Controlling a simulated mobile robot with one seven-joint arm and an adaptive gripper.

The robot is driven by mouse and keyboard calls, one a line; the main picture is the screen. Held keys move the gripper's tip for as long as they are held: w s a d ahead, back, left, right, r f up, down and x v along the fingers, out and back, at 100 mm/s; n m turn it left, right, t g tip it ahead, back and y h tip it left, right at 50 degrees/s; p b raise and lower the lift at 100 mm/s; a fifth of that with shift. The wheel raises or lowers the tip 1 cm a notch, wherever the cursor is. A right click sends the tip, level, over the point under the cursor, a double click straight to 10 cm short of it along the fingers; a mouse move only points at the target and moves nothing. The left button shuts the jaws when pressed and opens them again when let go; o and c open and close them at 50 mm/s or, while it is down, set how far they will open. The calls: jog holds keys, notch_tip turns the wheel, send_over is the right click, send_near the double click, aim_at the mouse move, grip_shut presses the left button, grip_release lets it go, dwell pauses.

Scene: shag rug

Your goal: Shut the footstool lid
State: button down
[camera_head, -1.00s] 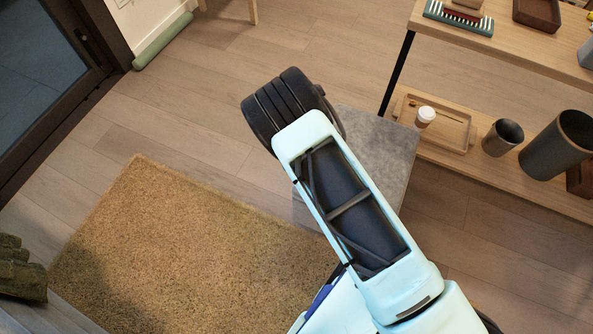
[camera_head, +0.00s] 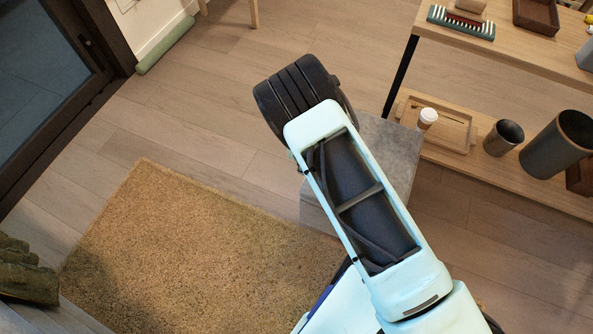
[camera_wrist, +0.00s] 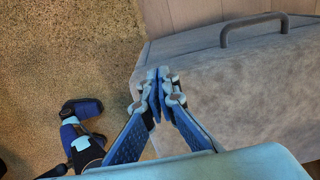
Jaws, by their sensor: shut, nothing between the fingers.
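The footstool is a grey, fabric-looking box (camera_head: 395,145) in the head view, partly hidden behind my arm. In the wrist view, the grey footstool lid (camera_wrist: 255,95) fills the right side, with a dark bar handle (camera_wrist: 255,20) near its far edge. I cannot tell from these views whether the lid lies fully flat or stands a little raised. My gripper (camera_wrist: 160,85) is shut and empty, with its fingertips over the left edge of the footstool in the wrist view. Contact is unclear. My arm hides the gripper in the head view.
A tan shag rug (camera_head: 200,250) lies left of the footstool. Wood floor behind the footstool is open.

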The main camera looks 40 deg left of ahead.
jog(key=s+a+r, duration=0.2)
jog(key=a+r, duration=0.4)
jog(key=r, duration=0.1)
jog(key=shift+a+r+p, duration=0.35)
jog(key=shift+a+p, duration=0.05)
jog(key=shift+p, duration=0.05)
jog(key=shift+w, duration=0.1)
